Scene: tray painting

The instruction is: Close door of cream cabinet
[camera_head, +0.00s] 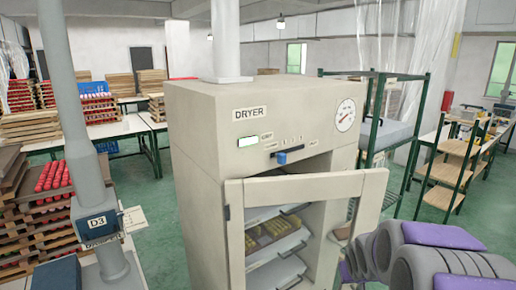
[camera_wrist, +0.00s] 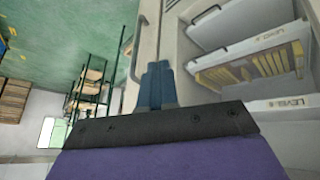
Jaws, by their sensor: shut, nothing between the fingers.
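The cream cabinet (camera_head: 200,150), labelled DRYER, stands in the middle of the head view. Its door (camera_head: 300,187) is a cream frame with a window, standing partly open and slanting out from the cabinet front. Shelves show through and behind it. In the wrist view, a narrow cream panel (camera_wrist: 147,40), which looks like the door's edge, stands just beyond my fingers. My gripper (camera_wrist: 157,68) is shut, its blue fingers together and empty, close to this panel. Whether they touch it, I cannot tell. In the head view only my arm shows at lower right; the fingers are hidden.
Pull-out trays (camera_wrist: 240,30) sit inside the cabinet, one with yellow-brown contents (camera_head: 265,235). A green metal rack (camera_head: 375,120) stands behind on the right, a wooden shelf unit (camera_head: 450,170) beyond it. A grey post (camera_head: 80,110) marked D3 stands left. Green floor is open at right.

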